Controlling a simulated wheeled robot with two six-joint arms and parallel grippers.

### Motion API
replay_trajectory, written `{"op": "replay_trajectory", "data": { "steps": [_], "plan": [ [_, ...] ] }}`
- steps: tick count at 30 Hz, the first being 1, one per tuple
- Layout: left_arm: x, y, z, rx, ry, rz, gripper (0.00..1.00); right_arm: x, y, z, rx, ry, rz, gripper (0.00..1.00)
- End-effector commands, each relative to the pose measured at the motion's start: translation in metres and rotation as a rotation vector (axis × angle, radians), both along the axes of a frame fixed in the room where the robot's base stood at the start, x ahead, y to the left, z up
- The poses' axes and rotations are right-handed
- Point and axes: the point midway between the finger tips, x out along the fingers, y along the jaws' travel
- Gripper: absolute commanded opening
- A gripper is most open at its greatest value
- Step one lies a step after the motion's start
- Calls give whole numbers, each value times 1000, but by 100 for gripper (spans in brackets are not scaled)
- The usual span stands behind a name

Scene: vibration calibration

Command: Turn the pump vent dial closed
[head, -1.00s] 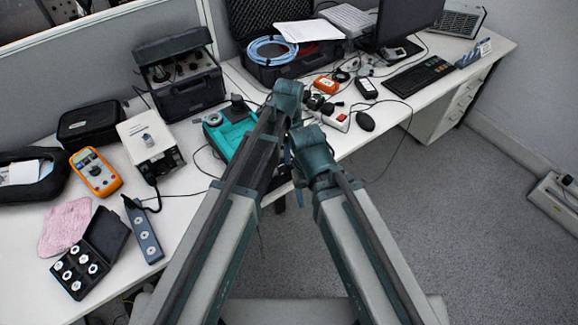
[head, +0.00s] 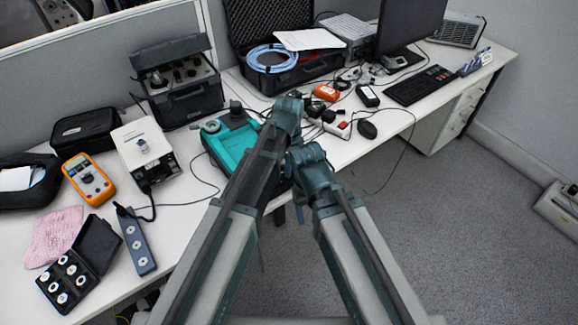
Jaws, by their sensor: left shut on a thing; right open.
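A teal unit (head: 229,146), which looks like the pump, sits on the desk left of my arms. It has a small round part (head: 211,126) at its upper left and a black knob-like part (head: 236,107) at its back; I cannot tell which is the vent dial or how it is turned. My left arm reaches up past the unit's right side and covers part of it. My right arm ends lower, over the desk's front edge. The fingers of both grippers are hidden behind my own arm links. Anything held there is hidden too.
A grey box with a top knob (head: 146,153), an orange multimeter (head: 88,180), a small open case (head: 75,268) and a blue-grey strip (head: 137,240) lie left. Open black cases stand behind.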

Motion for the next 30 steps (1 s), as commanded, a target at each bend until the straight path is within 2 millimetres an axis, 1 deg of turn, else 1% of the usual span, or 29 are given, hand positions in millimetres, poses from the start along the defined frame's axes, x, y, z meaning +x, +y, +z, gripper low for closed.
{"op": "replay_trajectory", "data": {
  "steps": [9, 14, 20, 30],
  "plan": [
    [0, 0, 0, 0, 0, 6, 0, 0, 0, 0, 0, 0, 0, 67],
    [0, 0, 0, 0, 0, 49, 0, 0, 0, 0, 0, 0, 0, 67],
    [0, 0, 0, 0, 0, 177, 0, 0, 0, 0, 0, 0, 0, 67],
    [0, 0, 0, 0, 0, 496, 0, 0, 0, 0, 0, 0, 0, 67]
  ]
}}
